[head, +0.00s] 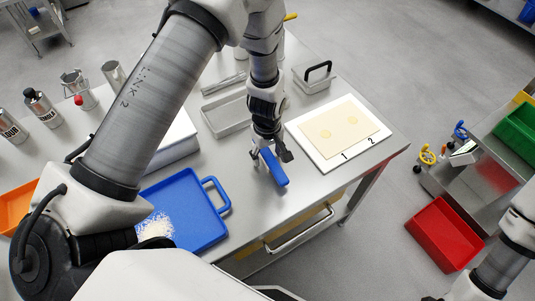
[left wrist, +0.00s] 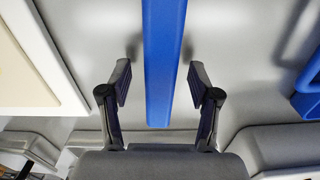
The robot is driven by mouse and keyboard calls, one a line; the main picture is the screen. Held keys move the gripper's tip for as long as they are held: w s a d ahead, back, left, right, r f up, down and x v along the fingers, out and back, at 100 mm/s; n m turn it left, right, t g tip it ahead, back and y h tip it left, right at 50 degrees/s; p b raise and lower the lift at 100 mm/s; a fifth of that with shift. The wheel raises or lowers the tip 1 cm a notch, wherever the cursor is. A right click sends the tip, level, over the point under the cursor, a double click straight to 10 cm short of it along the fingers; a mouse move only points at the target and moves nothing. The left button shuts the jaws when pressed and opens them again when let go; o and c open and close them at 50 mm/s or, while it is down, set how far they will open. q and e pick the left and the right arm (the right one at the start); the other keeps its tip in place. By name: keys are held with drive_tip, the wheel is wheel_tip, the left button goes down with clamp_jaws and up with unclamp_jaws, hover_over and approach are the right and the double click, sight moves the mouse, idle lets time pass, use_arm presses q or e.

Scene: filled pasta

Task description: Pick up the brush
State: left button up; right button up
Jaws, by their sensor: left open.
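The blue brush (head: 275,172) is at the steel table's front part, between the blue tray and the white board. My left gripper (head: 270,155) is over it, pointing down, with a finger on each side. In the left wrist view the blue brush (left wrist: 163,60) runs between the two open fingers of my left gripper (left wrist: 160,78), with a gap on both sides. The brush's far end runs out of that view, and its bristles are not visible. My right gripper is not in view; only part of my right arm shows at the lower right.
A blue tray (head: 190,190) with white crumbs lies left of the brush. A white board (head: 310,147) with a dough sheet, numbered 1 and 2, lies right. Metal trays (head: 222,121) stand behind. A red bin (head: 440,235) is off to the right, beyond the table edge.

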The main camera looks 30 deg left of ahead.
sight(268, 154)
use_arm(q)
drive_tip(key=shift+r, duration=0.1)
drive_tip(key=shift+s+d, duration=0.1)
drive_tip(key=c, duration=0.4)
clamp_jaws()
drive_tip(key=shift+r, duration=0.55)
wheel_tip(268, 154, up, 9)
drive_tip(key=shift+f+b, duration=0.1)
drive_tip(key=shift+b, duration=0.5)
